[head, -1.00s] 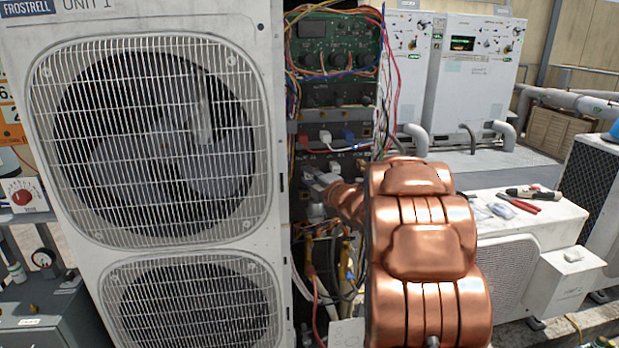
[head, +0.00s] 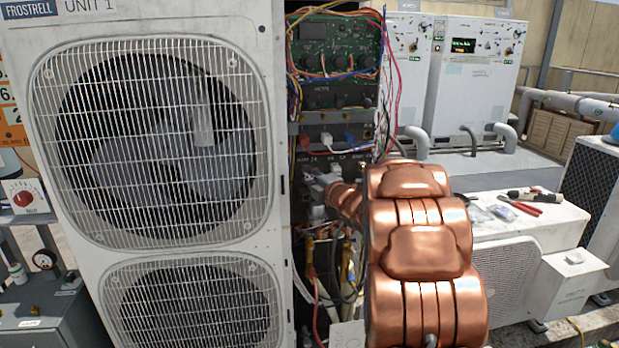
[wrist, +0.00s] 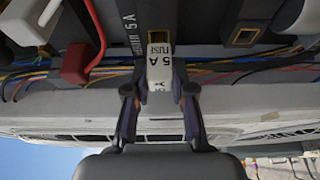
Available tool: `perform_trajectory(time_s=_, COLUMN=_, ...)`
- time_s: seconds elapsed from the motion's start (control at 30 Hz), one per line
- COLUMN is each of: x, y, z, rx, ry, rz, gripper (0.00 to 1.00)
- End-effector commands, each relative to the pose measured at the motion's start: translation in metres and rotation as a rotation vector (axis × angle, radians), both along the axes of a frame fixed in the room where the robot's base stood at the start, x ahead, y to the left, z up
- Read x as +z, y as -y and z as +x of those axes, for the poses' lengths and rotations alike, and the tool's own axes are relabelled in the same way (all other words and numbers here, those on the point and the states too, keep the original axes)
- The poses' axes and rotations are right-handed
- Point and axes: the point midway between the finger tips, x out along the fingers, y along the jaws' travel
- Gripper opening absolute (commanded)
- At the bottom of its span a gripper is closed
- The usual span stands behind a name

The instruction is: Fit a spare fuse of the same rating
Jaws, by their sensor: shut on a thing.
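My gripper (wrist: 159,92) is shut on a pale fuse (wrist: 160,72) marked "5 A" in the wrist view, one finger on each side. The fuse's far end has a tan frame and points at the dark fuse panel (wrist: 118,22), beside a printed "5 A" label. I cannot tell whether it touches or enters a holder. In the head view my gripper (head: 318,190) is at the open cabinet, below a labelled strip (head: 335,158); the fuse is too small to make out there. A dark socket with a tan frame (wrist: 245,36) is to the right in the wrist view.
A red connector (wrist: 76,63) and a white connector (wrist: 30,22) sit left of the fuse in the wrist view. Coloured wires (wrist: 260,64) run close to the fingers. The fan unit (head: 150,130) walls off the left. Tools (head: 525,202) lie on a white unit at right.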

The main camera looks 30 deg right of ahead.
Motion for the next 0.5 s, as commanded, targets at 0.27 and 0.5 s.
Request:
perform_trajectory(time_s=0.27, x=0.0000, y=0.0005, z=0.0009, rx=0.000, ry=0.000, rz=0.000, gripper=0.00)
perform_trajectory(time_s=0.5, x=-0.0001, y=0.0016, z=0.0036, rx=0.000, ry=0.000, rz=-0.001, gripper=0.00)
